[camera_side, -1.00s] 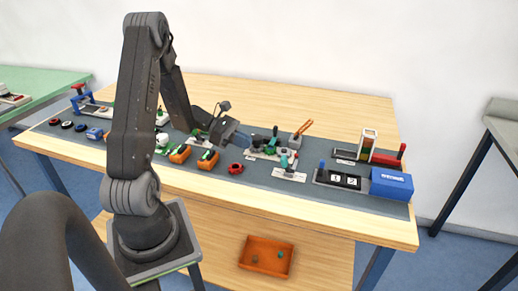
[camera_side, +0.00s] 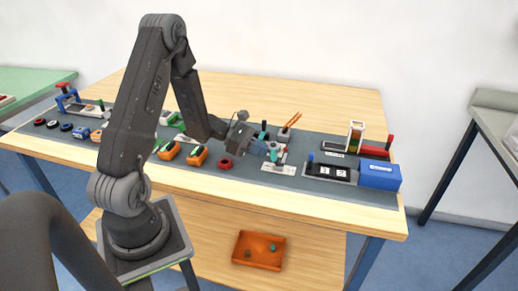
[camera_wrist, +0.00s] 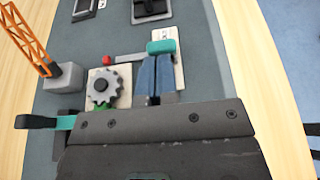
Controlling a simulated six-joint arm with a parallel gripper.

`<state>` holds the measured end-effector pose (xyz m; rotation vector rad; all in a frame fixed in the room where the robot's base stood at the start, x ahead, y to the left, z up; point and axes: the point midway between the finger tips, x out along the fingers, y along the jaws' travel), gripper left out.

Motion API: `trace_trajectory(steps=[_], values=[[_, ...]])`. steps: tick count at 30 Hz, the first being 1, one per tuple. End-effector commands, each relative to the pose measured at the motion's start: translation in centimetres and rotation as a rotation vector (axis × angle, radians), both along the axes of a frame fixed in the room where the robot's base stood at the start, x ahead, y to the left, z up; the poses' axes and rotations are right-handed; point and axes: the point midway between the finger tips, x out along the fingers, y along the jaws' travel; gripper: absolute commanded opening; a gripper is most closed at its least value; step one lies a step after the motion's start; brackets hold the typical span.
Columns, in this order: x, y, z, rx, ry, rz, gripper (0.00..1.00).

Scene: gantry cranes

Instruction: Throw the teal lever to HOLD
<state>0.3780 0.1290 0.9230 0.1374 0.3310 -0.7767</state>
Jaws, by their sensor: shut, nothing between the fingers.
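The teal lever (camera_wrist: 161,46) shows in the wrist view as a teal crossbar handle over a pale labelled plate (camera_wrist: 181,78). My gripper (camera_wrist: 155,62) is shut and empty, its blue fingers side by side with their tips right at the teal handle. I cannot tell whether they touch it. In the side view the lever (camera_side: 277,154) stands at the tip of my gripper (camera_side: 268,150), above its pale plate (camera_side: 279,169). The gripper partly hides the lever and plate, and the label's words are too small to read.
A grey gear (camera_wrist: 102,86), a red knob (camera_wrist: 107,59) and an orange crane (camera_wrist: 30,40) stand left of the fingers in the wrist view. A black counter box (camera_side: 328,171) and blue box (camera_side: 380,175) stand to the right in the side view.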

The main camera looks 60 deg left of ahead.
Motion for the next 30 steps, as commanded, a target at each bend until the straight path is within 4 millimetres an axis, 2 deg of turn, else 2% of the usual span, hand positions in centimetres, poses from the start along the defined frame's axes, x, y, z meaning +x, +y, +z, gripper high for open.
trace_trajectory(steps=[30], values=[[0.66, -0.65, 0.99, 0.120, 0.118, -0.002, 0.00]])
